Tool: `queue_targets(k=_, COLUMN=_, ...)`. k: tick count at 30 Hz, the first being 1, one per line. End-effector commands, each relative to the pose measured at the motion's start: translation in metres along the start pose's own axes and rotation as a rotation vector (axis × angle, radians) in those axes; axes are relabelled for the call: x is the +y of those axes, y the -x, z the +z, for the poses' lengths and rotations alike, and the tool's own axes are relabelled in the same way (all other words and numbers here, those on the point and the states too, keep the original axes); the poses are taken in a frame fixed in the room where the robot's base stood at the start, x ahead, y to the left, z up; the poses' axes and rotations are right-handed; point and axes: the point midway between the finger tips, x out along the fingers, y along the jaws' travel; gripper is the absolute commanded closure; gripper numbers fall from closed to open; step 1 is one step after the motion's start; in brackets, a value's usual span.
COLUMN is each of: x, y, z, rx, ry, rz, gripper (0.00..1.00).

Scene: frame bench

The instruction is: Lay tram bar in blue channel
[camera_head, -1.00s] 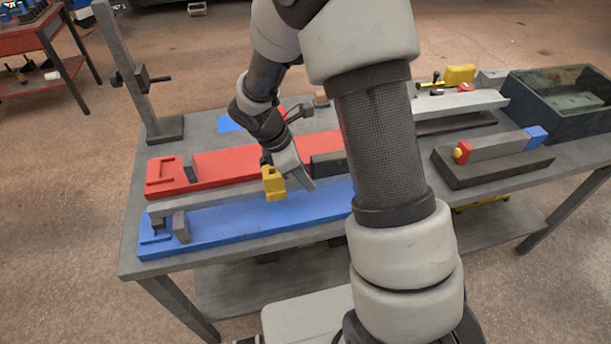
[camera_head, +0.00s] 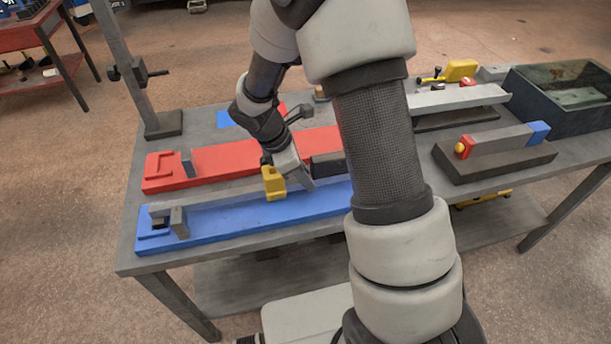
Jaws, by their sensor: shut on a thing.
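The blue channel (camera_head: 230,224) lies along the front of the bench, with a grey upright block near its left end. A long grey bar (camera_head: 205,193), which I take to be the tram bar, runs lengthwise along the rear side of the blue channel. I cannot tell whether it touches the channel. My gripper (camera_head: 281,177) is shut on this bar near its middle. A yellow block (camera_head: 273,183) shows at the jaws; I cannot tell what it belongs to.
A red channel (camera_head: 225,160) lies just behind the bar. At right, a grey bar (camera_head: 500,141) with red and blue ends rests on a dark base. A dark bin (camera_head: 565,118) stands behind it. A grey post (camera_head: 120,60) rises at the bench's back left.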

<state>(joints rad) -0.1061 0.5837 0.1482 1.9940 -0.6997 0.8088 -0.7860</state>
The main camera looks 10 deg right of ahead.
Motion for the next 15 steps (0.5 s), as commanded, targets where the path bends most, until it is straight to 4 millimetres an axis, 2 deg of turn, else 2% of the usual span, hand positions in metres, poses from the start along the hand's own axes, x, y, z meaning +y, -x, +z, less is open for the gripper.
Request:
queue_targets(k=4, x=0.0009, y=-0.0026, z=-0.0010, rx=-0.001, ry=-0.001, rz=0.002, gripper=1.00)
queue_targets(k=5, x=0.0009, y=-0.0019, z=-0.0006, rx=-0.001, ry=-0.001, rz=0.002, gripper=0.78)
queue_targets(k=8, x=0.0008, y=-0.0017, z=-0.0005, rx=-0.001, ry=-0.001, rz=0.002, gripper=0.61)
queue_targets(k=15, x=-0.0006, y=-0.0035, z=-0.0016, rx=0.000, ry=0.001, rz=-0.001, gripper=0.60)
